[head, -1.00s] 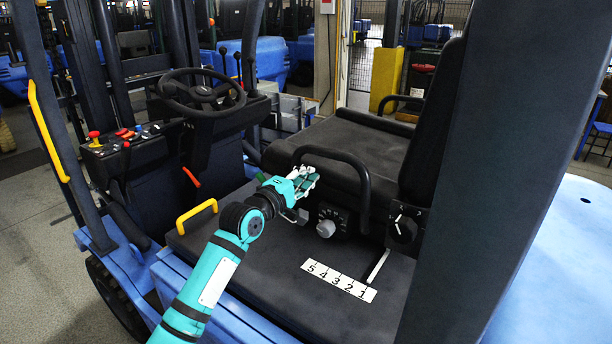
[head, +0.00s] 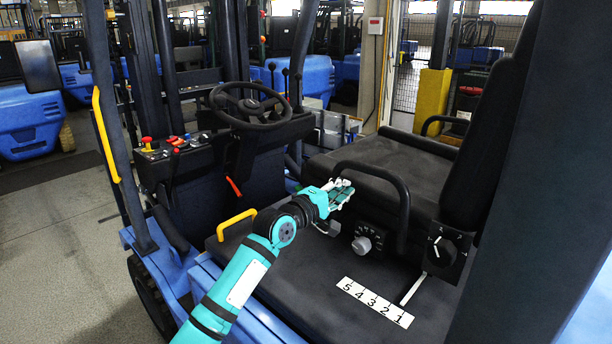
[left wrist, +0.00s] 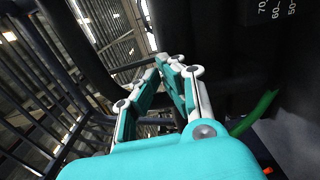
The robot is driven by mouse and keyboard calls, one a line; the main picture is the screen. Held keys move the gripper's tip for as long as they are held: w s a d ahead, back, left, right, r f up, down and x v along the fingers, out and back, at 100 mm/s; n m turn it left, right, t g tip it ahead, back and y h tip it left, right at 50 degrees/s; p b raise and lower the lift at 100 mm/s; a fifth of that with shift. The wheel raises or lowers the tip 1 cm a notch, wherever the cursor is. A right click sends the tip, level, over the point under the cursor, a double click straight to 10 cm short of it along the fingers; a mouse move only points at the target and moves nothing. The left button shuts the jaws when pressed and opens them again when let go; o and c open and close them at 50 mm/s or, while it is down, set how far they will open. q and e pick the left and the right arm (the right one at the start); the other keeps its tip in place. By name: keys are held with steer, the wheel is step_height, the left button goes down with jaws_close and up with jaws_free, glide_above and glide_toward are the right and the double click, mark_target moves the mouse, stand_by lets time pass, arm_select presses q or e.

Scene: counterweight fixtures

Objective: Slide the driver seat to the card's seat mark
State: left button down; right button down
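The black driver seat (head: 385,165) has a looped side bar (head: 375,172) and a grey knob (head: 362,245) on its near side. A white strip numbered 5 to 1 (head: 375,302) lies on the dark deck below. A white pointer (head: 412,289) under the seat stands just right of the 1. My left gripper (head: 340,192) is in front of the seat's near side, left of the bar and above the knob. Its fingers (left wrist: 170,62) meet at the tips in the left wrist view, with nothing visible between them. A green lever (left wrist: 255,112) shows right of them. No card is visible. My right gripper is out of view.
A steering wheel (head: 250,105) and control console (head: 175,150) stand left of the seat. A yellow grab handle (head: 237,224) rises near my left forearm. A black dial (head: 441,250) sits at the backrest's base. A dark pillar (head: 530,190) blocks the right side.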

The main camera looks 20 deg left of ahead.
arm_select(q)
steer(key=shift+w+a+b, duration=0.15)
steer(key=shift+a+b, duration=0.05)
steer(key=shift+a, duration=0.3)
steer(key=shift+w+a+b, duration=0.15)
steer(key=shift+a, duration=0.35)
steer(key=shift+w+a+r, duration=0.1)
steer(key=shift+a, duration=0.2)
steer(key=p+v, duration=0.5)
steer(key=v, duration=0.6)
steer(key=shift+a, duration=0.35)
stand_by(1.2)
steer(key=shift+w, duration=0.15)
